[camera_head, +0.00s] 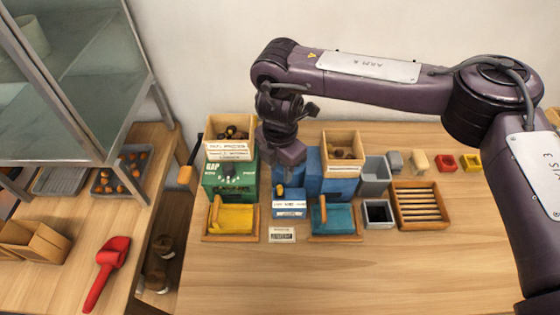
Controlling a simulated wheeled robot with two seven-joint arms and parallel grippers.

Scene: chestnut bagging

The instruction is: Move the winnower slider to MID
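A blue machine (335,183) stands at the middle of the table with a wooden hopper of brown nuts (343,153) on top; it may be the winnower. My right gripper (284,160) points down between the green and blue machines, just above and behind the labelled box. Its fingertips are hard to make out, and contact cannot be told. My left gripper is not in view.
A green machine (229,181) with a hopper stands close left of my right gripper. A yellow tray (232,218) and a teal tray (333,220) lie in front. A slatted wooden tray (420,205) and grey bins stand right. The table's front is clear. A red scoop (106,270) lies left.

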